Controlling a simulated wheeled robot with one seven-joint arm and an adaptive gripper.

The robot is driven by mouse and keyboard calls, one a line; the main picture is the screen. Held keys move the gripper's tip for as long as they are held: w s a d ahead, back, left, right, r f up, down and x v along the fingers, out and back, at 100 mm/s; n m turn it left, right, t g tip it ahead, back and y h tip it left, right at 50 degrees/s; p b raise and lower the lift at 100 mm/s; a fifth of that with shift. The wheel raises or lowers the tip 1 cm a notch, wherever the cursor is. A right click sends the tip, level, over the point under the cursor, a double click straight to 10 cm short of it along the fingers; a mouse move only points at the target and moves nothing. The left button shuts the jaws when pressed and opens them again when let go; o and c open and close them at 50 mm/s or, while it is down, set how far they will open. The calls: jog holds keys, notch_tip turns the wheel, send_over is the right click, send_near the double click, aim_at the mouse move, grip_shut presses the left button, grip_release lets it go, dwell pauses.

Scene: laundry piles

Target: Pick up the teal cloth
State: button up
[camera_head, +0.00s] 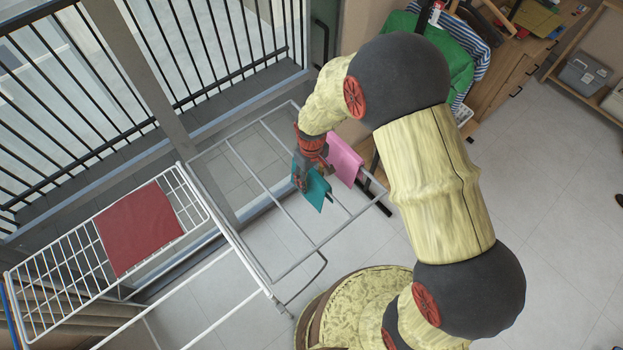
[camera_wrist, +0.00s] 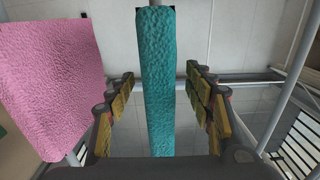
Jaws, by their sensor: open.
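The teal cloth (camera_head: 315,187) hangs over a bar of the drying rack (camera_head: 273,133) in the head view. In the wrist view the teal cloth (camera_wrist: 158,75) shows as a narrow upright strip in the middle. My gripper (camera_wrist: 160,90) is open, with one finger on each side of the strip and visible gaps between. In the head view my gripper (camera_head: 303,180) is at the cloth and hides part of it. The cloth's lower end in the wrist view runs down to the gripper's palm; I cannot tell whether they touch.
A pink cloth (camera_head: 345,158) hangs close beside the teal one; it is left of my gripper in the wrist view (camera_wrist: 50,80). A red cloth (camera_head: 138,228) lies on the white wire rack (camera_head: 55,287) at left. Green and striped clothes (camera_head: 452,58) hang behind my arm. Open floor lies at right.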

jog(key=shift+c, duration=1.2)
jog(key=c, duration=1.1)
